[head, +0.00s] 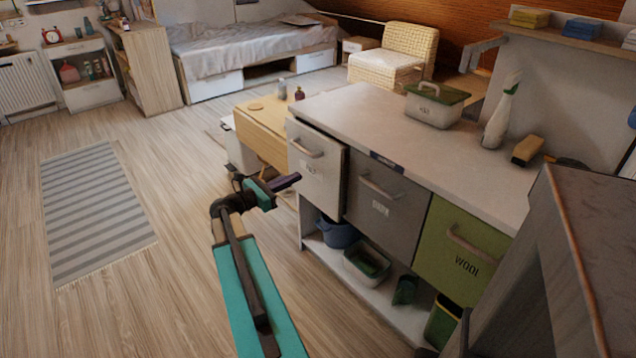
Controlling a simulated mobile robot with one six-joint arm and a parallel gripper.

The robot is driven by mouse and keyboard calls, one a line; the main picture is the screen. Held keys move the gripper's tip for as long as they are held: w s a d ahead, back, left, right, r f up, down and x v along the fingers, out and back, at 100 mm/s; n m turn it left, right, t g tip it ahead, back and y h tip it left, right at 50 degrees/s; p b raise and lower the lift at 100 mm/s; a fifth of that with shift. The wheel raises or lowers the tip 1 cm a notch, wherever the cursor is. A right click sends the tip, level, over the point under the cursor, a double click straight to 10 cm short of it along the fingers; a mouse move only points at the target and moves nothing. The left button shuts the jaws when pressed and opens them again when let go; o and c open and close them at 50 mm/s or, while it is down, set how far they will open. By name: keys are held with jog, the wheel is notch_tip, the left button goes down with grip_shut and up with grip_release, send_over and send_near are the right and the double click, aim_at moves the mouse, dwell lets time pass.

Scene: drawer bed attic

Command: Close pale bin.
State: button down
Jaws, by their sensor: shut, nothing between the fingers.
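The pale bin (318,178) is the leftmost of three bin fronts in the white-topped counter. Its front stands out from the grey bin's face beside it, with a dark side edge showing, so it is partly open. It has a bar handle near its top. My gripper (287,184) is at the end of the teal arm, with purple fingers shut and empty. In the picture it is just left of the pale bin's front, at about the height of its middle. I cannot tell whether it touches the bin.
The grey bin (385,205) and green bin (460,250) look shut. A low shelf below holds a blue bucket (337,232) and a tub (367,264). A wooden table (262,130) stands behind my gripper. Floor (180,270) to the left is clear, with a striped rug (95,212).

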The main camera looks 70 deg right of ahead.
aim_at(325, 169)
jog(key=shift+n+t, duration=0.3)
jog(key=f, duration=0.1)
jog(key=w+a+f, duration=0.1)
jog(key=w+f+b, duration=0.1)
jog(key=shift+a+f, duration=0.2)
jog(key=shift+f, duration=0.2)
jog(key=shift+s+d, duration=0.1)
jog(key=b+x, duration=0.1)
jog(key=x, duration=1.2)
jog(key=shift+s+d, duration=0.2)
jog(key=shift+d, duration=0.1)
jog(key=shift+w+d, duration=0.1)
